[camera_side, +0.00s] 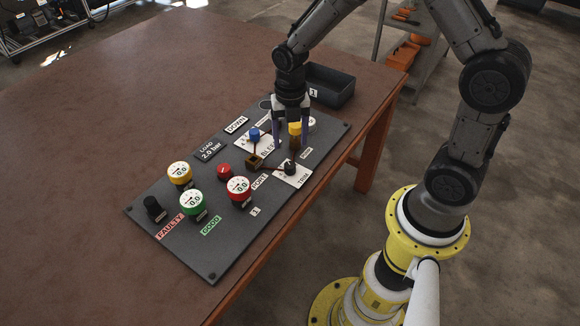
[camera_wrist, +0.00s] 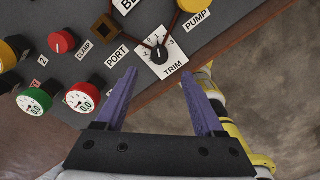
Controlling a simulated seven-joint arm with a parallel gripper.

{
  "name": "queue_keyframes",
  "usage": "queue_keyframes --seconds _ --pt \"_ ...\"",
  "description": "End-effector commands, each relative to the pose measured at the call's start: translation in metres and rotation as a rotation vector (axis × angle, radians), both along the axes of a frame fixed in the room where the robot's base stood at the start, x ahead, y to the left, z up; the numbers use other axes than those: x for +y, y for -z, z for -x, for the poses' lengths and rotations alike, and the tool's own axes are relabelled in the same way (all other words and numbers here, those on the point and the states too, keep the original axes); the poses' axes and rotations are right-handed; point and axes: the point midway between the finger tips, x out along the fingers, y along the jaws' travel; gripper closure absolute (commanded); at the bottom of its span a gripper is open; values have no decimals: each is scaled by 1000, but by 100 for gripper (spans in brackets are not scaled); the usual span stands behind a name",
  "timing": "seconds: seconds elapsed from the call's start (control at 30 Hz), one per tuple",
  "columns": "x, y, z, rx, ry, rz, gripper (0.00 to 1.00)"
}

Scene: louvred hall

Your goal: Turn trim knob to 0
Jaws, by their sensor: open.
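The trim knob (camera_wrist: 159,54) is a small black knob on a white scale card marked TRIM (camera_wrist: 174,68); it also shows in the side view (camera_side: 290,168), near the panel's table-edge side.
A yellow pump knob (camera_side: 295,129) stands close by my fingers. A brown cord (camera_wrist: 174,22) runs near the trim card, by a brown port block (camera_wrist: 106,28). A blue-topped part (camera_side: 254,134), a red knob (camera_side: 225,172) and several gauges share the panel. A black bin (camera_side: 330,88) stands behind.

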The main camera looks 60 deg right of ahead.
Motion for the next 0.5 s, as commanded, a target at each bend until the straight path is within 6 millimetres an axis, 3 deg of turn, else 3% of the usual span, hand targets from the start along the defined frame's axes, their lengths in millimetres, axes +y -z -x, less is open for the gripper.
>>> queue_keyframes --seconds 0.5 --pt "1 60 0 4 -1 0 30"
